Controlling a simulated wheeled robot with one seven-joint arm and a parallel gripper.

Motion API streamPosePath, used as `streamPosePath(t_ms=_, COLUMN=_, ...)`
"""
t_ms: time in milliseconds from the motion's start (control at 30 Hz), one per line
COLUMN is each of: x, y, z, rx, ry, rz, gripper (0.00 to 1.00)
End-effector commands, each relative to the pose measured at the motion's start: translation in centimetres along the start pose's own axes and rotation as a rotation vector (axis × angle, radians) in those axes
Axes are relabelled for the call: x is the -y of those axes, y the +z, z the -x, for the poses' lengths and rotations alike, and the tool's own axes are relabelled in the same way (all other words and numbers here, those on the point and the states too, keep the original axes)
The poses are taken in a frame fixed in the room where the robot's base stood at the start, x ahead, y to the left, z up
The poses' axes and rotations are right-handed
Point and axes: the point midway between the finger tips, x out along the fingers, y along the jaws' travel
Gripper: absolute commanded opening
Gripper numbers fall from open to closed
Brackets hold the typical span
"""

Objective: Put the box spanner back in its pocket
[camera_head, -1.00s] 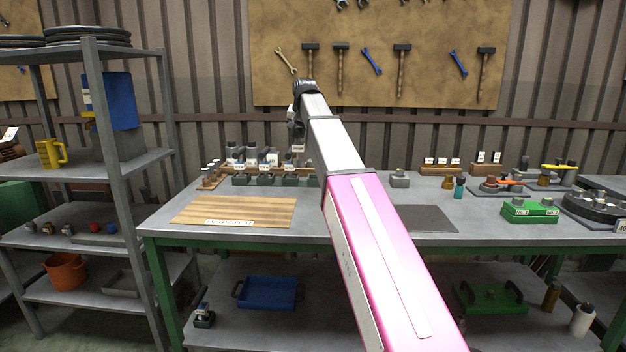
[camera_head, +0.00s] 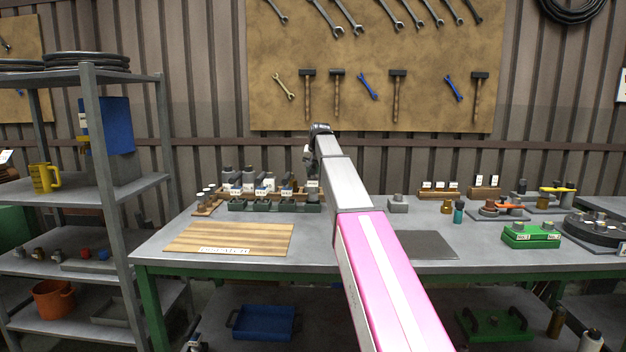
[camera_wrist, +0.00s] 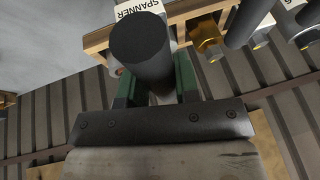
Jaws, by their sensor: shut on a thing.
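The box spanner (camera_wrist: 142,50) is a dark, thick cylinder in the wrist view. My gripper (camera_wrist: 152,85) is shut on it, with a green finger on each side. A wooden rack (camera_wrist: 97,41) lies just beyond the cylinder, with a white label reading "SPANNER" (camera_wrist: 138,8) right by its end. The cylinder covers part of the rack, so the pocket is hidden and I cannot tell whether the two touch. In the head view my gripper (camera_head: 312,163) is over the back of the bench, near the labelled rack, and the spanner cannot be made out there.
Brass and grey cylindrical tools (camera_wrist: 207,42) stand in the rack close beside the spanner. Green blocks (camera_head: 265,206) stand in front of the rack. A striped wooden board (camera_head: 228,238) and a dark mat (camera_head: 427,245) lie on the bench. A grey block (camera_head: 398,204) stands to the right.

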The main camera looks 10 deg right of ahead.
Motion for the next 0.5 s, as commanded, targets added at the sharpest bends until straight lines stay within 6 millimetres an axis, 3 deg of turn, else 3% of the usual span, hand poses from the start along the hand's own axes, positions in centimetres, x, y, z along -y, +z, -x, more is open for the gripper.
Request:
streamPosePath(t_ms=333, x=-0.7, y=1.4, z=-3.1, rx=0.000, ry=0.000, rz=0.000, gripper=0.00)
streamPosePath(t_ms=500, x=-0.8, y=1.5, z=-3.6, rx=-0.001, ry=0.000, rz=0.000, gripper=0.00)
